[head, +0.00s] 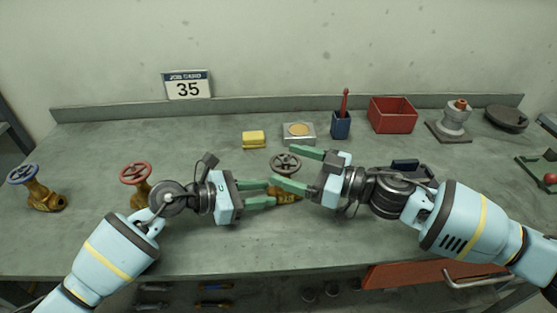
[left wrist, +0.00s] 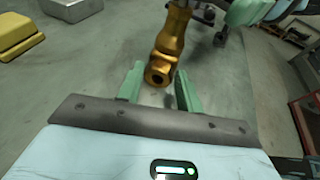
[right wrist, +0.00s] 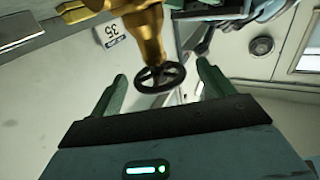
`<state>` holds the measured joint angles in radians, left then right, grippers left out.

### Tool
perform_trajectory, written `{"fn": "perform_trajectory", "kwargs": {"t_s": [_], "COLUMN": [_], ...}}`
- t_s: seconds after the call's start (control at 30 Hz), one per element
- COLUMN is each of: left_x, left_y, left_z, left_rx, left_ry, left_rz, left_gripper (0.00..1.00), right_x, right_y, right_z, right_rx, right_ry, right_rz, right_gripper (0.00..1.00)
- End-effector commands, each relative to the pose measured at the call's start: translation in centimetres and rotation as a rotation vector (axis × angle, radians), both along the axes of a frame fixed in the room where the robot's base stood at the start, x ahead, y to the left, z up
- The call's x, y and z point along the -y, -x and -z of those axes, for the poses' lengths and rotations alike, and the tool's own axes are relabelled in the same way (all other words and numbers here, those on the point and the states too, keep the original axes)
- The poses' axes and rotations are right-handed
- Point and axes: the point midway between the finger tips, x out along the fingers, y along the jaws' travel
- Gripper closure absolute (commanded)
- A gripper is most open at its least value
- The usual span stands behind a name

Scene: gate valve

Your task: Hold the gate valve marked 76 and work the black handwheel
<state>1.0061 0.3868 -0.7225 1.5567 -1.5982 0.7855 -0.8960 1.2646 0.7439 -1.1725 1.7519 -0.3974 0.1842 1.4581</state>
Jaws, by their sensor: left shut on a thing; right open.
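The gate valve (head: 288,196) has a brass body and a black handwheel (head: 286,163) on top; no mark 76 is legible on it. My left gripper (head: 272,192) is shut on the valve body from the left. In the left wrist view the brass body (left wrist: 169,42) shows its open port by the fingertips (left wrist: 156,84). My right gripper (head: 293,167) is open, its fingers on either side of the handwheel. In the right wrist view the handwheel (right wrist: 160,78) lies between the spread fingertips (right wrist: 161,76); contact cannot be told.
A red-wheeled valve (head: 136,175) and a blue-wheeled valve (head: 23,174) stand at left. Behind are a yellow block (head: 254,140), a metal block (head: 299,140), a blue cup (head: 341,126) and a red bin (head: 393,123). A sign reading 35 (head: 187,87) stands at the wall.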

Motion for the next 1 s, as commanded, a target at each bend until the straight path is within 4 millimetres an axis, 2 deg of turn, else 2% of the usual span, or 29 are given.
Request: {"fn": "perform_trajectory", "kwargs": {"t_s": [0.1,0.23,0.63,0.9,0.97,1.0], "left_x": [0.0,0.0,0.0,0.0,0.0,0.0], "left_y": [0.0,0.0,0.0,0.0,0.0,0.0], "left_z": [0.0,0.0,0.0,0.0,0.0,0.0], "left_rx": [-0.001,-0.001,-0.001,-0.001,-0.001,-0.001], "left_ry": [0.0,0.0,0.0,0.0,0.0,0.0], "left_rz": [0.0,0.0,-0.001,-0.001,-0.001,-0.001], "left_gripper": [0.77,0.77,0.77,0.77,0.77,0.77], "right_x": [-1.6,-2.6,-3.0,-3.0,-3.0,-3.0], "right_y": [-0.8,-1.3,-1.5,-1.5,-1.5,-1.5], "right_z": [0.0,0.0,0.0,0.0,0.0,0.0], "right_rx": [0.001,0.0,0.001,0.0,0.0,0.0], "right_ry": [0.0,-0.001,0.0,0.0,0.0,0.0], "right_rz": [-0.002,-0.001,0.0,-0.001,-0.001,-0.002], "right_gripper": [0.2,0.2,0.21,0.56,0.64,0.64]}}
